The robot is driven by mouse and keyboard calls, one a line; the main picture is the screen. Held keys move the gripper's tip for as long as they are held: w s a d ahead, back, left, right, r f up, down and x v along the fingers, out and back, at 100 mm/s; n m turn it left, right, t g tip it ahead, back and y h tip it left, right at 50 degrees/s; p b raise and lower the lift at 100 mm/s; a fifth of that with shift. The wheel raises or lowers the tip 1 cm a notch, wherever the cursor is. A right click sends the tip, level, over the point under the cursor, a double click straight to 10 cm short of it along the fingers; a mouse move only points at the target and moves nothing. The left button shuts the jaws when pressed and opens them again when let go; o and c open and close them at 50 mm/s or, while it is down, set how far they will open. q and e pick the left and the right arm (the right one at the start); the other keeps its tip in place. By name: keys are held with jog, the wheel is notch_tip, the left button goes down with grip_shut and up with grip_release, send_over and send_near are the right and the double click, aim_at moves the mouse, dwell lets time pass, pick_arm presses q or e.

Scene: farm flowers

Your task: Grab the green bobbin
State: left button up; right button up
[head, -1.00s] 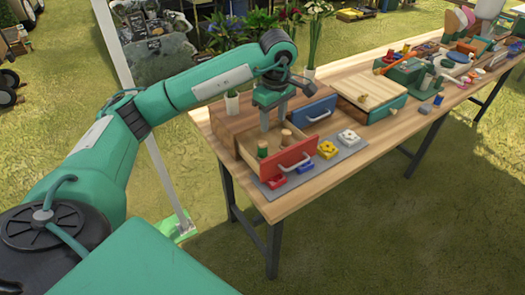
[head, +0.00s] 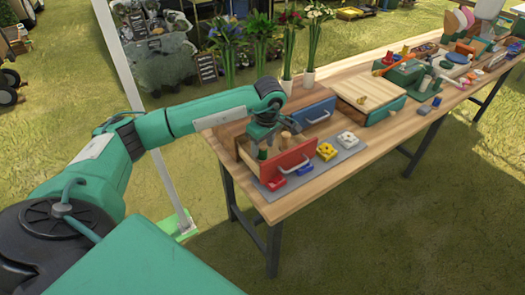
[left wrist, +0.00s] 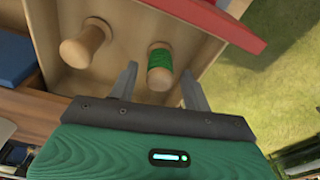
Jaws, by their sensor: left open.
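The green bobbin (left wrist: 160,60), a wooden spool wound with green thread, stands in the open red-fronted drawer (head: 283,159). It also shows in the head view (head: 262,154), partly hidden by my gripper. My left gripper (head: 262,142) is over the drawer, pointing down, its jaws open. In the left wrist view the two fingers (left wrist: 160,88) lie on either side of the bobbin's near end, with gaps to it, and hold nothing. A bare wooden bobbin (left wrist: 83,44) stands beside it in the same drawer. My right gripper is not in view.
The drawer's walls stand close around the gripper. A blue-fronted drawer (head: 320,109) is open beside it. Red, yellow and white pieces lie on a grey mat (head: 311,167) before the red drawer. A wooden-topped box (head: 368,90) stands to the right.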

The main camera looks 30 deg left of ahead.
pick_arm(q)
jog(key=shift+a+f, duration=0.1)
jog(key=shift+f, duration=0.95)
jog(key=c, duration=1)
jog(key=shift+o, duration=0.2)
